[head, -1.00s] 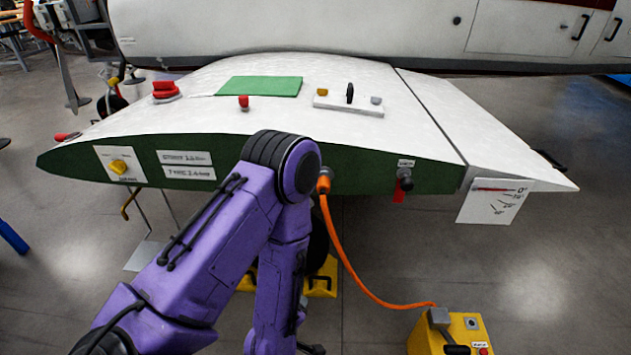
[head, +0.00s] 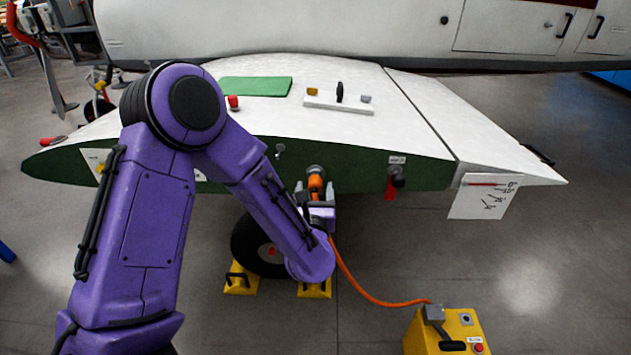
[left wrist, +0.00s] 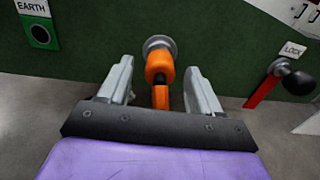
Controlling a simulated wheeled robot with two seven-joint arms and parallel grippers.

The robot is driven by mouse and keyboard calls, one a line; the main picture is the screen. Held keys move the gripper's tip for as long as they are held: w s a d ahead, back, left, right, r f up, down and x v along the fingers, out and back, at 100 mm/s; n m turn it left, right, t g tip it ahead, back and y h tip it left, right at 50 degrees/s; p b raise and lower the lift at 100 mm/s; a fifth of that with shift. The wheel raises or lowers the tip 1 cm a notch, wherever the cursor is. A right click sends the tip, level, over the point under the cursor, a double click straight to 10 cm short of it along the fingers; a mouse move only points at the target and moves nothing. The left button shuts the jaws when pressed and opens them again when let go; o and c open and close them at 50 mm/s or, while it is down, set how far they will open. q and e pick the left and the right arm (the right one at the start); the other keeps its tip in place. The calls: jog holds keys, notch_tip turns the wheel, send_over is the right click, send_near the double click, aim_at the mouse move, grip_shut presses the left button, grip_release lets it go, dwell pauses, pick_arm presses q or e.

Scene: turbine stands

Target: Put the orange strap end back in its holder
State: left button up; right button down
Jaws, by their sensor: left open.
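The orange strap end (head: 316,186) sits at a round metal socket (head: 316,170) in the green wing edge. It also shows in the left wrist view (left wrist: 160,66), pressed against the socket there. My left gripper (head: 316,190) is open, with one finger on each side of the strap end and a visible gap on both sides. The orange strap (head: 360,288) hangs from the end and runs down to a yellow box (head: 425,336) on the floor. The box top has a grey block (head: 434,313) at the strap and a round grey fitting (head: 466,320). I cannot tell which part is the holder. My right gripper is not in view.
A black knob with a red tag (head: 391,187) is right of the socket, under a LOCK label. An EARTH label and port (left wrist: 38,30) are at left. A wheel (head: 262,250) and yellow chocks (head: 240,281) stand below the wing. Floor around the yellow box looks clear.

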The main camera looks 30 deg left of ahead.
pick_arm(q)
jog(key=shift+x, duration=1)
jog(key=shift+f+b, duration=0.1)
jog(key=shift+b, duration=0.3)
grip_shut()
